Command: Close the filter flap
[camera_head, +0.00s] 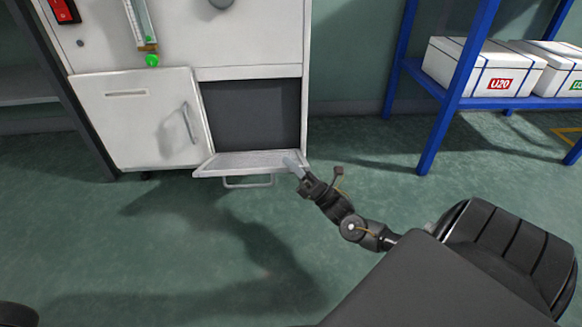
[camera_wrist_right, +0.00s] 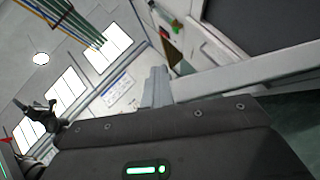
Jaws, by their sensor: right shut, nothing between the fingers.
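The filter flap (camera_head: 240,163) is the light grey panel at the bottom of the white cabinet, hinged down and lying open, with a bar handle (camera_head: 248,183) on its front side. Above it is the dark filter opening (camera_head: 250,113). My right gripper (camera_head: 293,162) is shut and empty at the flap's right end; I cannot tell whether it touches the flap. In the right wrist view its closed fingers (camera_wrist_right: 156,88) point up, beside a pale edge that may be the flap. My left gripper is not in the head view.
A cabinet door (camera_head: 140,120) with a vertical handle is left of the opening. A blue shelf rack (camera_head: 460,85) with white boxes (camera_head: 480,68) stands at the right. A red switch (camera_head: 64,11) is at the top left. The green floor before the cabinet is clear.

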